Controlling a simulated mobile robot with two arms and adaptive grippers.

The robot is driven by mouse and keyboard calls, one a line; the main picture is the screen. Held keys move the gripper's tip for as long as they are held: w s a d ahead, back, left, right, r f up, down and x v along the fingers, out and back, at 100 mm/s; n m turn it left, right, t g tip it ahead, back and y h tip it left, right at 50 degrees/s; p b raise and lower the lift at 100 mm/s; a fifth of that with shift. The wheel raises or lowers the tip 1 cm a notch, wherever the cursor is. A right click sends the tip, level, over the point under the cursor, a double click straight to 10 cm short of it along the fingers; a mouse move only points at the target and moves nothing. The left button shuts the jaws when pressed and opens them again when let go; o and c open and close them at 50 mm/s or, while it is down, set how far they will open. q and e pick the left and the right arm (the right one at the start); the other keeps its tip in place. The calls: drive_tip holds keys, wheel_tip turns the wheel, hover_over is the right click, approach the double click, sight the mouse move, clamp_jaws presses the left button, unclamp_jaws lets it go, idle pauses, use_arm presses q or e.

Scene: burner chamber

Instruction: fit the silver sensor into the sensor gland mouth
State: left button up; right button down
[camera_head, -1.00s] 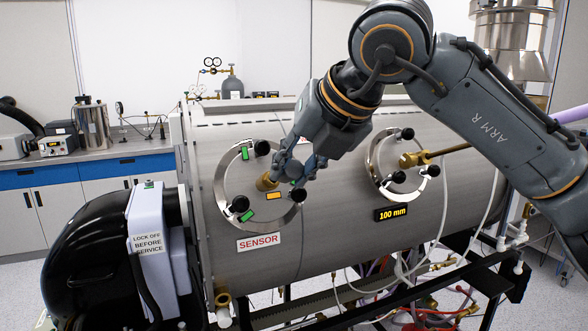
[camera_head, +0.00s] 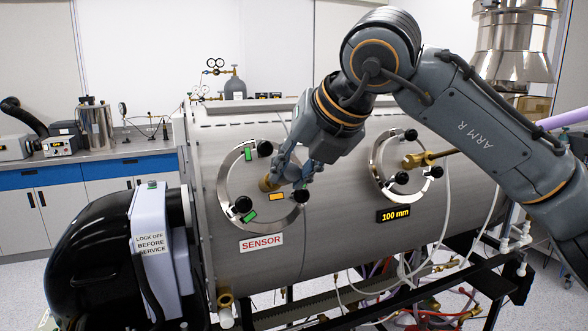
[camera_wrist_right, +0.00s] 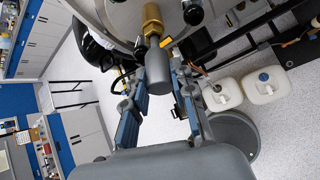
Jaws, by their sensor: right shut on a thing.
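The brass sensor gland (camera_head: 266,183) sticks out of the round port above the SENSOR label on the steel chamber. It also shows at the top of the right wrist view (camera_wrist_right: 152,20). My right gripper (camera_head: 288,176) is at this port, just right of the gland. In the wrist view its fingers are on either side of the silver sensor (camera_wrist_right: 158,72), a grey cylinder, and are shut on it. The sensor's narrow front end points at the gland and looks in line with it. I cannot tell how deep it sits in the mouth. My left gripper is in neither view.
Black clamp knobs (camera_head: 243,204) and green tags surround the port. A second port (camera_head: 385,165) with a brass fitting is to the right. A black motor housing (camera_head: 100,262) stands at the left. White jugs (camera_wrist_right: 265,85) stand below on the floor.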

drive_tip(key=shift+w+a+f, duration=0.25)
drive_tip(key=shift+w+f, duration=0.05)
drive_tip(key=shift+w, duration=0.3)
drive_tip(key=shift+w+a+f, duration=0.25)
drive_tip(key=shift+w+f, duration=0.05)
drive_tip(key=shift+w, duration=0.25)
drive_tip(key=c, duration=1)
unclamp_jaws()
drive_tip(key=shift+w, duration=0.1)
